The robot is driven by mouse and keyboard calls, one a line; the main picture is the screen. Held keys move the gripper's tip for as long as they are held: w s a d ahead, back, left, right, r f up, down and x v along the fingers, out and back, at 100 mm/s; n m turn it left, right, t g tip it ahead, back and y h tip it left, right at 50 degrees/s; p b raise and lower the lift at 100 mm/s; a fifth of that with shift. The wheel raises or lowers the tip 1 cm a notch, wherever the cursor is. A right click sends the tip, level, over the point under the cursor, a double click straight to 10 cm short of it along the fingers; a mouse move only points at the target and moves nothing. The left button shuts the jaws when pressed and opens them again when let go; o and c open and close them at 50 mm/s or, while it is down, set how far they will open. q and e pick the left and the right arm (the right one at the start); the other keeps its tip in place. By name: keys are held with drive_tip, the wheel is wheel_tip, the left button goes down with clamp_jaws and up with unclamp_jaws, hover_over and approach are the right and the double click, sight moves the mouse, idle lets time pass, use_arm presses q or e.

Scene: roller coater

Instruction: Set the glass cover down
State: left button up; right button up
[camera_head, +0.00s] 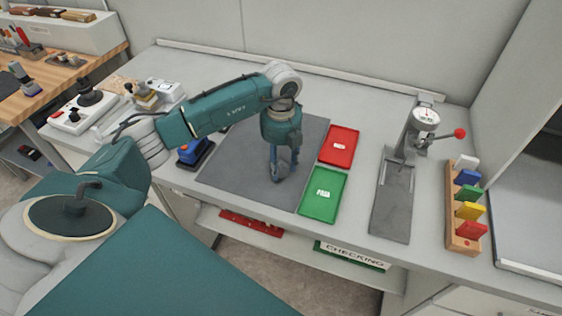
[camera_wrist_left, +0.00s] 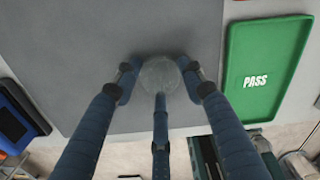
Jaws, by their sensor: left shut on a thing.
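The glass cover (camera_wrist_left: 158,74) is a small, clear, round piece in the left wrist view, between the blue fingertips of my left gripper (camera_wrist_left: 160,86). The gripper is shut on it. In the head view my left gripper (camera_head: 281,172) points down over the grey mat (camera_head: 232,164), left of the green tray. The cover is too small and clear to make out there. I cannot tell whether it touches the mat or hangs just above it. My right gripper is not in view.
A green PASS tray (camera_head: 323,196) and a red tray (camera_head: 340,147) lie right of the mat. A gauge stand (camera_head: 392,196) and a wooden rack of coloured plates (camera_head: 463,238) stand farther right. A blue-and-black item (camera_head: 193,153) sits at the mat's left edge. The mat's left part is clear.

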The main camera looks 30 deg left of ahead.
use_arm(q)
drive_tip(key=shift+f, duration=0.15)
drive_tip(key=o, duration=1.1)
drive_tip(key=shift+o, duration=0.2)
